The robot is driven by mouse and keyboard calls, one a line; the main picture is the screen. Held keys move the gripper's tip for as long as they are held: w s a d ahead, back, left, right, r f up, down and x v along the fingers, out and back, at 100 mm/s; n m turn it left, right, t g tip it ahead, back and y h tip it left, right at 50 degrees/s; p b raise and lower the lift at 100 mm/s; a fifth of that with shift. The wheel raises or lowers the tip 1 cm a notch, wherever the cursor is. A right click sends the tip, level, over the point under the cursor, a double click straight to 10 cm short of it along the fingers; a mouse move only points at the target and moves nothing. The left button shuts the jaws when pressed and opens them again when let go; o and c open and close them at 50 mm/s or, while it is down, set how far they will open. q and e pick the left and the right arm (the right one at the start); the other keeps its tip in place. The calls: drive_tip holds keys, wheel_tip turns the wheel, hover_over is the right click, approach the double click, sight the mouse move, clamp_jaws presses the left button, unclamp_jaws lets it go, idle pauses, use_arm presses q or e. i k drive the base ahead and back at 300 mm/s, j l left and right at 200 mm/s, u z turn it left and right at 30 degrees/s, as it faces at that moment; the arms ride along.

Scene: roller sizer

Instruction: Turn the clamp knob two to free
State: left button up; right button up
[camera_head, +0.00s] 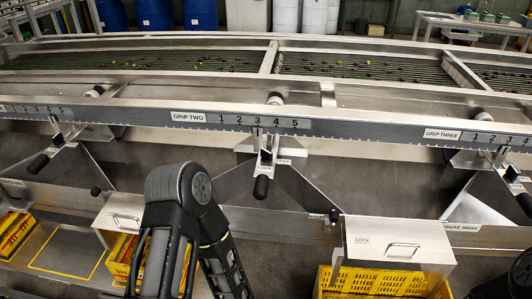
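Under the GRIP TWO scale (252,121), a metal bracket carries a small black clamp piece (266,156). It appears to be clamp knob two, with a small LOCK label (266,169) below it. A black handle (261,187) hangs below this, pointing down and toward me. The knob's exact setting is too small to tell. One of my dark arms stands in front, left of this bracket and apart from it in the picture. Neither gripper shows; only arm parts are visible, at bottom centre and the bottom right edge.
Similar black handles hang under the left scale (38,163) and under GRIP THREE (525,203). A metal chute cover (400,240) stands over a yellow crate (375,282). Another yellow crate (119,262) is partly behind my arm. The long machine rail (360,132) crosses the view.

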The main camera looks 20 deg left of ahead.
sight(267, 156)
drive_tip(key=k+j+z, duration=0.2)
drive_tip(key=j, duration=0.2)
drive_tip(key=j+z, duration=0.2)
drive_tip(key=j, duration=0.2)
drive_tip(key=k+j+z, duration=0.2)
drive_tip(key=j, duration=0.15)
drive_tip(key=k+j+z, duration=0.2)
drive_tip(key=j, duration=0.15)
drive_tip(key=i+j, duration=0.05)
